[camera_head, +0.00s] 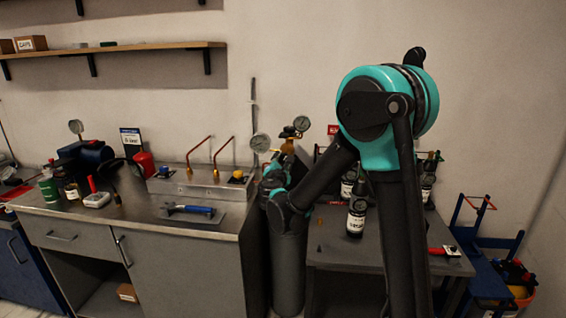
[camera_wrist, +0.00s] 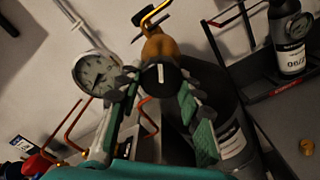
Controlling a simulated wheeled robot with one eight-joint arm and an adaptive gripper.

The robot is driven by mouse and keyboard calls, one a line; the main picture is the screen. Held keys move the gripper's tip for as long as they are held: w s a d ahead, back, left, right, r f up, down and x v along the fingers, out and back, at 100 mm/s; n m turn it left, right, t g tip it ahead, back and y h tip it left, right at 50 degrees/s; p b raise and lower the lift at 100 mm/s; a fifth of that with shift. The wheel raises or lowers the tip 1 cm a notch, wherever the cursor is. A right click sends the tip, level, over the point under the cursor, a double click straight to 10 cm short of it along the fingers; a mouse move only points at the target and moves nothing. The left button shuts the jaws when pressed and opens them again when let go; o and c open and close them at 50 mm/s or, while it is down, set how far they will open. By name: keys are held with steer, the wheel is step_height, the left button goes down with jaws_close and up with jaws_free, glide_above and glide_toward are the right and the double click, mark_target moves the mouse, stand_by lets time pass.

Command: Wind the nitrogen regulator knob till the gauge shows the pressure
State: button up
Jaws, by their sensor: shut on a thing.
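The regulator knob (camera_wrist: 158,76) is black with a white mark, and it sits in front of the brass regulator body (camera_wrist: 160,46) in the wrist view. My gripper (camera_wrist: 155,84) has a finger on each side of the knob and is shut on it. The round white gauge (camera_wrist: 97,72) is to the left of the knob; its dark needle shows, but the figures are too small to read. In the head view two gauges, a lower one (camera_head: 260,143) and an upper one (camera_head: 301,123), stand by the regulator. My arm hides the knob there.
A dark gas cylinder (camera_head: 288,268) stands between the grey bench (camera_head: 230,222) and a dark table (camera_head: 330,256) with bottles. A placard (camera_head: 131,142) with unclear writing stands at the back of the bench. A blue tool (camera_head: 190,209) lies near its front.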

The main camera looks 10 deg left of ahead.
steer(key=m, duration=0.5)
steer(key=shift+r+m, duration=0.1)
steer(key=shift+m, duration=0.2)
steer(key=m, duration=0.5)
steer(key=shift+r+m, duration=0.1)
steer(key=shift+m, duration=0.3)
steer(key=o, duration=1.2)
steer(key=shift+c, duration=0.2)
steer(key=s, duration=1.2)
steer(key=shift+a, duration=0.2)
